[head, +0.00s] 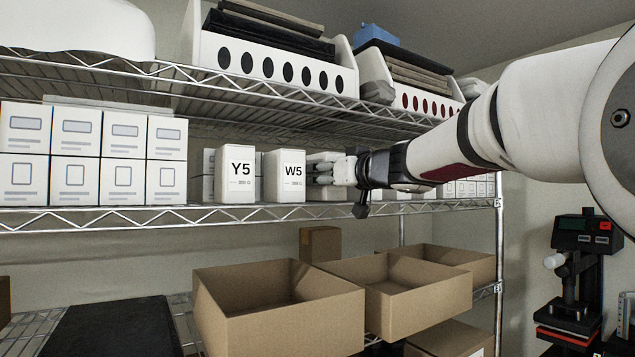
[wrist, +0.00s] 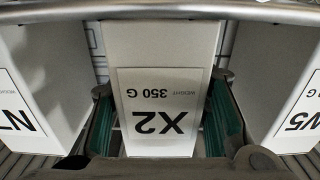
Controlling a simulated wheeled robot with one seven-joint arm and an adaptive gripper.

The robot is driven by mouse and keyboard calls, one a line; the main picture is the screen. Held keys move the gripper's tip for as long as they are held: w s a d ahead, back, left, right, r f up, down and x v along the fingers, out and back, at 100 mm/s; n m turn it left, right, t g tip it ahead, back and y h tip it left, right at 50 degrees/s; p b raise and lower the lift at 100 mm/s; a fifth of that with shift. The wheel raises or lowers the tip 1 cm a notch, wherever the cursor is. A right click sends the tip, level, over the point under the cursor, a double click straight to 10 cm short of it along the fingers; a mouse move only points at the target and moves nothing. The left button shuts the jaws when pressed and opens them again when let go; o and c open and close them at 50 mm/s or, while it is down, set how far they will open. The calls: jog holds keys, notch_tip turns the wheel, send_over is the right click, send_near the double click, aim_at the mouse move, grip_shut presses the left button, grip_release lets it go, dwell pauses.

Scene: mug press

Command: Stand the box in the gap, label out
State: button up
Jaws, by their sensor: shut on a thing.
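A white box marked X2 (wrist: 160,105) is between my gripper's teal finger pads in the wrist view. Its label faces the camera and reads upside down there. My gripper (head: 322,168) is shut on this box at the shelf front, just right of the W5 box (head: 285,176) in the head view. The X2 box sits in the gap between the W5 box (wrist: 302,115) and a box whose label starts with N (wrist: 25,100). In the head view my gripper and arm largely hide the X2 box. I cannot tell whether its base touches the shelf.
The Y5 box (head: 236,176) stands left of W5, and stacked white boxes (head: 85,155) stand farther left. The wire shelf (head: 130,217) has a raised front edge. White bins (head: 270,60) stand above; open cardboard boxes (head: 280,310) stand below.

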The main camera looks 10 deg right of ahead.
jog(key=shift+s+r, duration=0.1)
jog(key=shift+s, duration=0.05)
jog(key=o, duration=1.5)
jog(key=shift+f, duration=0.2)
jog(key=shift+s+r, duration=0.15)
jog(key=p+v, duration=0.1)
jog(key=v, duration=1)
jog(key=shift+s+d, duration=0.15)
jog(key=shift+s, duration=0.15)
